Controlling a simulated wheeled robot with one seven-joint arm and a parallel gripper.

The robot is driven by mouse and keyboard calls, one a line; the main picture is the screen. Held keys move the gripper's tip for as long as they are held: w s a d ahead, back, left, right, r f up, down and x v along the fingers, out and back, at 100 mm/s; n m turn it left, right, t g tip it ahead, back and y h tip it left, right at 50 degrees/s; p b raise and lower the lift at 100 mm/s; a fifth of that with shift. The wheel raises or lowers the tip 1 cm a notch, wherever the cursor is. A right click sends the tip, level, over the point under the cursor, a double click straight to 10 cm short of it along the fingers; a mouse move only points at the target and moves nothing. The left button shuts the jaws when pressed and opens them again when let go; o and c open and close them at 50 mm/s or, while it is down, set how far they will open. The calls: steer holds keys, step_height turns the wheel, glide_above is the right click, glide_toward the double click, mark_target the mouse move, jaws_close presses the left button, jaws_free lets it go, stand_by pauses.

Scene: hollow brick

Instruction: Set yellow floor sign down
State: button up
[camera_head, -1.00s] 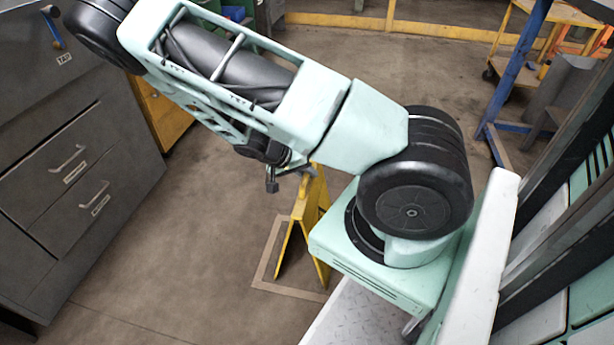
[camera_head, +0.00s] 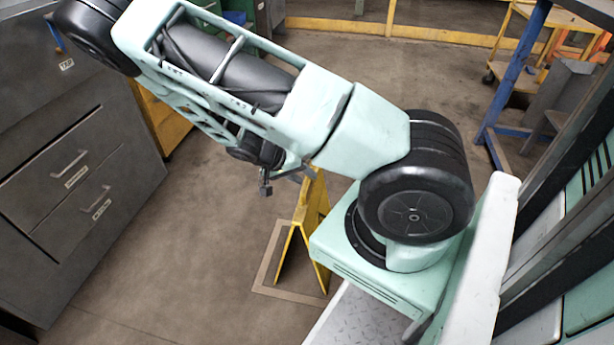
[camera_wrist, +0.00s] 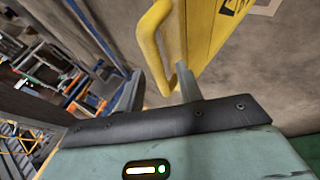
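The yellow floor sign (camera_head: 318,207) stands upright with its legs spread, inside a pale outline (camera_head: 262,270) marked on the floor. Its feet appear to be on the floor. My gripper (camera_head: 309,172) is at the top of the sign, partly hidden behind my arm in the head view. In the wrist view, the sign's looped yellow handle (camera_wrist: 153,45) lies between the two grey fingers of my gripper (camera_wrist: 160,72). The fingers look open around the handle, with a gap on the left side. Contact on the right side is unclear.
A dark drawer cabinet (camera_head: 75,190) stands on the left. A yellow cart (camera_head: 560,25) and a blue-legged table (camera_head: 510,75) are at the upper right. A yellow rail (camera_head: 450,37) runs across the back. The floor left of the sign is clear.

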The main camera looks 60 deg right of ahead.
steer(key=p+v, duration=0.3)
steer(key=v, duration=0.7)
steer(key=s+a+r+n+t+y, duration=0.1)
steer(key=s+a+r+n+y, duration=0.2)
steer(key=a, duration=0.7)
steer(key=a+r+n+t+y, duration=0.15)
steer(key=a+r+n, duration=0.35)
steer(key=a, duration=0.5)
steer(key=s+a+r+n+t+y, duration=0.1)
steer(key=s+a+r+n+y, duration=0.2)
steer(key=s+a+r+n, duration=0.7)
step_height(320, 180, up, 2)
steer(key=s+n, duration=0.2)
steer(key=shift+s+a+r+t, duration=0.2)
steer(key=shift+s+a+t, duration=0.05)
steer(key=shift+s+t, duration=0.1)
step_height(320, 180, up, 27)
steer(key=p, duration=2.6)
